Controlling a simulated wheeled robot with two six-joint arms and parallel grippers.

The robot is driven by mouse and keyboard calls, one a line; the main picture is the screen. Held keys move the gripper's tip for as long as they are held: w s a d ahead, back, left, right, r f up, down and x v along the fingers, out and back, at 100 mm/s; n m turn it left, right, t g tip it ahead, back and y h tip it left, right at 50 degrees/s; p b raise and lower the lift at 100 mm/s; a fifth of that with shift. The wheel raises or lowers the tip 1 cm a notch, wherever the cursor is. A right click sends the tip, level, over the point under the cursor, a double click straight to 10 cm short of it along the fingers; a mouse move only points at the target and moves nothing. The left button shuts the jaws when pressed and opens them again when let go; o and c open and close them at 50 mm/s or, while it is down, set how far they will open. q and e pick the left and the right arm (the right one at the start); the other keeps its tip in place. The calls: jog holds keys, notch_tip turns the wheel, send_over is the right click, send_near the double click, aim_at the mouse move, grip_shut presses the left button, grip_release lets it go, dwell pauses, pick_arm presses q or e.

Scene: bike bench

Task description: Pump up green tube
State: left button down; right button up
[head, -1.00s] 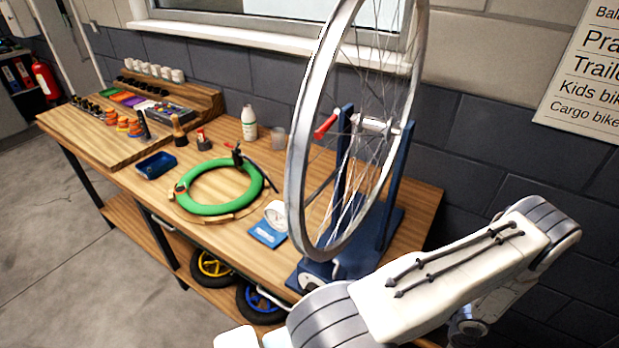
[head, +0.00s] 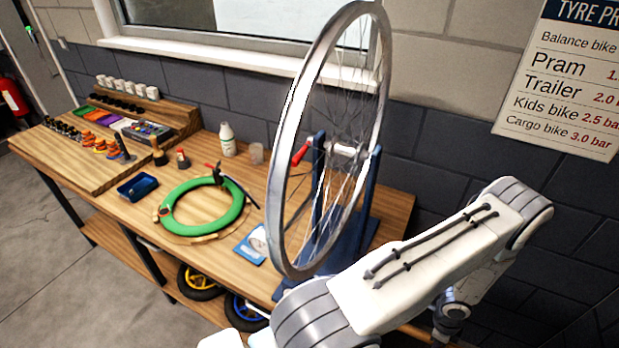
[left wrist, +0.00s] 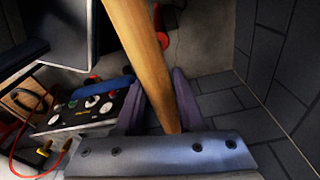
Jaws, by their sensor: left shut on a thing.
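The green tube (head: 171,211) lies as a ring on the wooden bench, left of the wheel, in the head view. A black fitting (head: 216,176) with a dark hose or lever stands at its far side. The bar's full shape is cut off by the frame. My right gripper is not in view.
A large spoked wheel (head: 289,130) stands in a blue stand (head: 366,205). A blue tray (head: 138,187), bottles and a parts rack (head: 160,120) are on the bench. A tyre pressure sign (head: 570,85) hangs on the wall. A dial panel (left wrist: 85,108) is left of my left gripper.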

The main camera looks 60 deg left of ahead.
pick_arm(q)
notch_tip(320, 180, up, 20)
jog(key=p, duration=1.6)
jog(key=shift+s+f, duration=0.15)
jog(key=shift+s, duration=0.2)
notch_tip(320, 180, down, 29)
jog(key=b, duration=2.5)
jog(key=shift+d, duration=0.1)
jog(key=shift+r, duration=0.3)
jog(key=shift+c, duration=2.2)
grip_release()
jog(key=shift+w+r, duration=0.1)
